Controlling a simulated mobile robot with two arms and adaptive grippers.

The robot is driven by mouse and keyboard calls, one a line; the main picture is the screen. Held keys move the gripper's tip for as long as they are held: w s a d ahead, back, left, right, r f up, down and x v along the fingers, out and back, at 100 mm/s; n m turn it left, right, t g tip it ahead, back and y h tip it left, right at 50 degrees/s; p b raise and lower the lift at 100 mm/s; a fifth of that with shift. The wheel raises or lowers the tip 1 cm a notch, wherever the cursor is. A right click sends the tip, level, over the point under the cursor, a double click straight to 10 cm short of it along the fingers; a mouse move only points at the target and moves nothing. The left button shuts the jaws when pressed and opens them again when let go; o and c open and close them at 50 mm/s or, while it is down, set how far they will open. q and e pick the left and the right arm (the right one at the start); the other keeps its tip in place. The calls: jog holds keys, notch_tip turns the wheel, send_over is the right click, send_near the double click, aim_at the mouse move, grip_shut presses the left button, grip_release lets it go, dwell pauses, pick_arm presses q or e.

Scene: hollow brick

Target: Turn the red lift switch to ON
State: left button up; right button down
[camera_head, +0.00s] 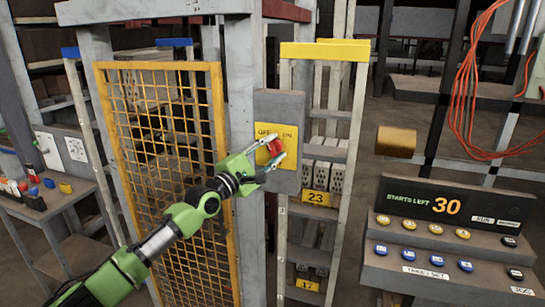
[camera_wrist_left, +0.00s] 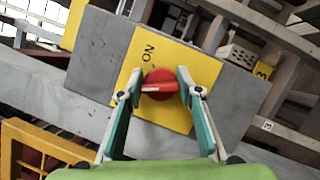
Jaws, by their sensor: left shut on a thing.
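The red lift switch (camera_head: 275,147) is a round knob with a raised grip bar, on a yellow plate (camera_head: 287,131) marked OFF at upper left and ON at upper right. The plate sits on a grey box (camera_head: 288,180) on a post. My left gripper (camera_head: 274,152) is shut on the red switch, one finger on each side. The left wrist view shows the red switch (camera_wrist_left: 160,84) between the fingertips, with the ON label (camera_wrist_left: 148,53) just beyond it. I cannot tell which label the switch points to. My right gripper is not in view.
A yellow mesh gate (camera_head: 160,150) stands left of the post, close to my left arm. A yellow-topped rack with hollow bricks (camera_head: 322,177) stands right of the box. A console (camera_head: 450,235) reading STARTS LEFT 30, with several buttons, is at right. Orange cables (camera_head: 465,95) hang at upper right.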

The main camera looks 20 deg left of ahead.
pick_arm(q)
jog(key=shift+m+g, duration=0.5)
jog(key=shift+m, duration=1.1)
jog(key=shift+r+m+g+p, duration=0.1)
jog(key=shift+m+g+p, duration=0.5)
jog(key=shift+m, duration=0.6)
jog(key=m+g+y+p, duration=0.1)
jog(key=m+p, duration=0.3)
jog(key=p, duration=0.1)
jog(key=shift+m+g, duration=0.3)
jog(key=shift+g, duration=0.1)
jog(key=shift+f+m+y+p, duration=0.2)
jog(key=shift+m+y+p, duration=0.65)
jog(key=shift+p, duration=0.2)
jog(key=shift+f+m+g+p, duration=0.1)
jog(key=shift+m+g+p, duration=0.2)
jog(key=shift+m+p, duration=0.05)
jog(key=shift+f, duration=0.1)
jog(key=o, duration=1.1)
